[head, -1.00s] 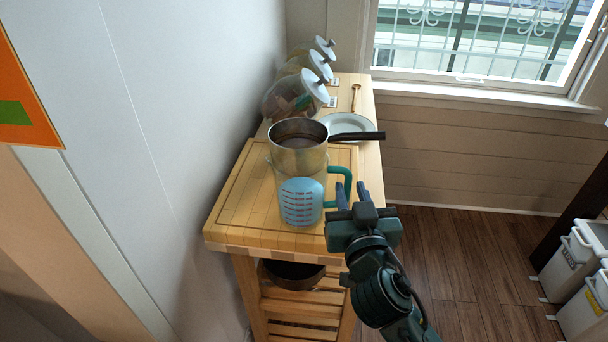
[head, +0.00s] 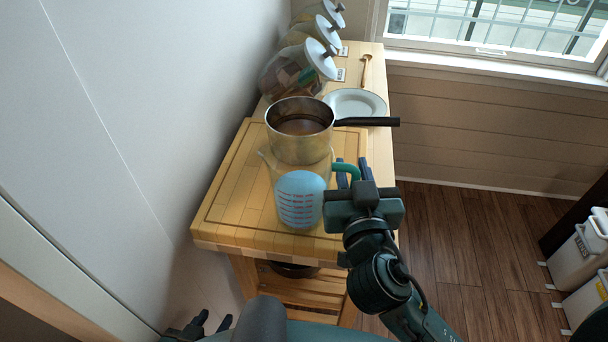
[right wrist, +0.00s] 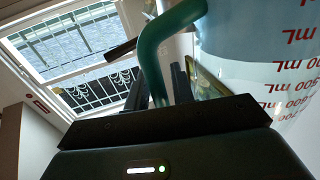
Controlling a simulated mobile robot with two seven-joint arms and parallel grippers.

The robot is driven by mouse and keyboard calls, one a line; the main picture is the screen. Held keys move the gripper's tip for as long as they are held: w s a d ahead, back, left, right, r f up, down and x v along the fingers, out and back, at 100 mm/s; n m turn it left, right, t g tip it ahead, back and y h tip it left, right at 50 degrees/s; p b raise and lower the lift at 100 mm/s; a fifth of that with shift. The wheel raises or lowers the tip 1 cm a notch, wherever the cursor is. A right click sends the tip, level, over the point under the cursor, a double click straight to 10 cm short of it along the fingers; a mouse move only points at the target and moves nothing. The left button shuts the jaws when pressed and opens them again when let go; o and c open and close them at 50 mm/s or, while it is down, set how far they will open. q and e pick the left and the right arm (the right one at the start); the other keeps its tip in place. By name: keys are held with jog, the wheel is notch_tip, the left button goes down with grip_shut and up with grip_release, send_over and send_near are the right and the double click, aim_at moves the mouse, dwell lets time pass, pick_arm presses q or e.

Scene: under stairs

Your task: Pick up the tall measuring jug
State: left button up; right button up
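The tall measuring jug (head: 299,207) is clear, with pale blue contents, red markings and a green handle. It stands upright at the front of the wooden board, its spout to the left. In the right wrist view the jug (right wrist: 262,60) fills the upper right, its handle (right wrist: 152,62) in front of the gripper. My right gripper (head: 354,174) is at the handle, its fingers apart on either side of it; I cannot tell whether they touch it. My left gripper (head: 209,322) is low at the left, below the board, empty with fingers apart.
A saucepan (head: 300,145) with dark contents stands just behind the jug, its black handle pointing right. Behind are a white plate (head: 372,103), a wooden spoon (head: 366,70) and lidded glass jars (head: 290,75). The wall is close on the left. The board's front left (head: 225,222) is clear.

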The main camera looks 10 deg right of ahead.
jog(key=shift+s, duration=0.2)
grip_shut()
jog(key=shift+r, duration=0.25)
dwell(0.4)
notch_tip(320, 180, up, 10)
jog(key=p, duration=0.1)
dwell(0.9)
jog(key=shift+f, duration=0.1)
